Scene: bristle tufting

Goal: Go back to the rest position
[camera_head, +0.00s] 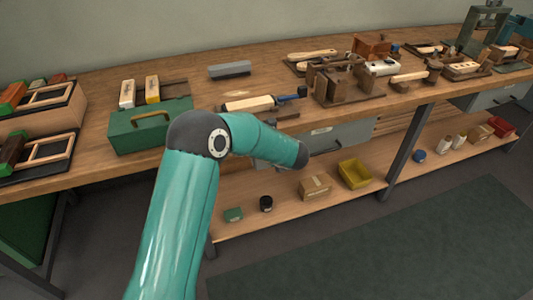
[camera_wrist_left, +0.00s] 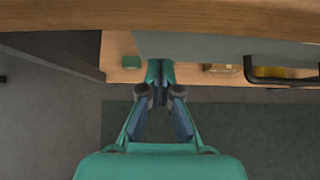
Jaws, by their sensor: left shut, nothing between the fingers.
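My left arm (camera_head: 185,225) rises from the bottom of the head view, bends at a dark elbow joint and reaches right, in front of the bench's edge. Its gripper cannot be made out in the head view. In the left wrist view my left gripper (camera_wrist_left: 160,76) has its two fingers together, with nothing between them. The fingertips appear in front of the grey drawer front and the lower shelf; whether they touch anything cannot be told. My right gripper is in neither view.
The wooden workbench (camera_head: 90,91) carries a green toolbox (camera_head: 150,128), a brush-like wooden tool (camera_head: 248,104) and wooden fixtures (camera_head: 345,85). A grey drawer (camera_head: 340,137) with a black handle (camera_wrist_left: 285,75) sits below. The lower shelf (camera_head: 285,208) holds a yellow bin (camera_head: 354,174) and small boxes.

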